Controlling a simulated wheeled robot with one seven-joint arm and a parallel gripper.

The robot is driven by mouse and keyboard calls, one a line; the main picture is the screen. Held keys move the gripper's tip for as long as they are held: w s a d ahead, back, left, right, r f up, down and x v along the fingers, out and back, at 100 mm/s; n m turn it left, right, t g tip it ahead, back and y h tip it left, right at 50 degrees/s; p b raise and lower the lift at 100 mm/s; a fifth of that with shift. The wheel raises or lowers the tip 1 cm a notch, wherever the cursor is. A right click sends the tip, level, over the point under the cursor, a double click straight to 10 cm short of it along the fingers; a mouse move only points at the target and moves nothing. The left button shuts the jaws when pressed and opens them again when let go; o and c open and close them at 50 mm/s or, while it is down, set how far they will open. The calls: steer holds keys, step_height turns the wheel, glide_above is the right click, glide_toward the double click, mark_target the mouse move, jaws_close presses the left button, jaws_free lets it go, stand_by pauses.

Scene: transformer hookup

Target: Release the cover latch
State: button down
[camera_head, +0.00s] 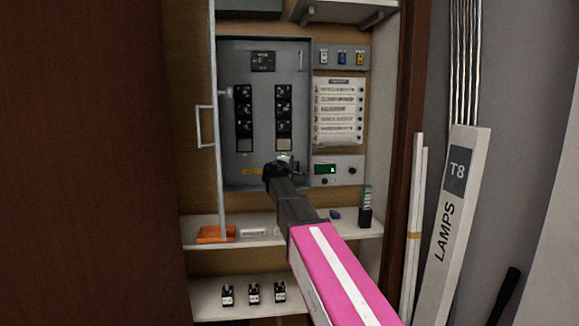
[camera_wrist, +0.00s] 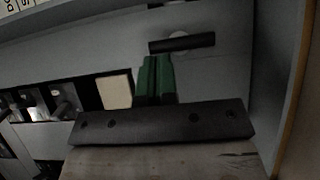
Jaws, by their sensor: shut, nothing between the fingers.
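My gripper (camera_head: 275,170) reaches up to the lower part of the grey panel (camera_head: 228,130) in the cabinet. In the wrist view its two green fingers (camera_wrist: 154,65) are together, with nothing seen between them. A dark horizontal bar (camera_wrist: 182,43), which looks like the cover latch, is on the grey surface just beyond the fingertips. I cannot tell whether the fingertips touch it. In the head view a small light metal part (camera_head: 285,158) shows just above the gripper. My gripper hides part of the panel's lower edge there.
A door edge with a white handle (camera_head: 204,126) stands open at the left. A control box with a green display (camera_head: 325,169) is right of my gripper. The shelf below holds an orange item (camera_head: 215,234). Several small black devices stand on the lower shelf. A lamp box (camera_head: 452,200) leans at right.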

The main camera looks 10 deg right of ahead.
steer(key=shift+d+r+m+g+y, duration=0.3)
steer(key=shift+m+g+y, duration=0.15)
steer(key=shift+m, duration=0.45)
stand_by(0.4)
steer(key=d+m+y, duration=0.1)
steer(key=m+y, duration=0.1)
steer(key=d+m+g+y, duration=0.1)
steer(key=m, duration=0.1)
steer(key=d+m+g+y, duration=0.1)
steer(key=m+y, duration=0.1)
steer(key=shift+d+r+m+g+y, duration=0.1)
steer(key=shift+r+m+g+y, duration=0.2)
steer(key=shift+r+y, duration=0.1)
steer(key=shift+d+f+m+y, duration=0.2)
steer(key=shift+m+y, duration=0.25)
steer(key=shift+y, duration=0.15)
steer(key=shift+d+f+m+y, duration=0.1)
steer(key=shift+d+m+y, duration=0.1)
steer(key=shift+m+y, duration=0.3)
steer(key=shift+r, duration=0.2)
steer(key=shift+r, duration=0.65)
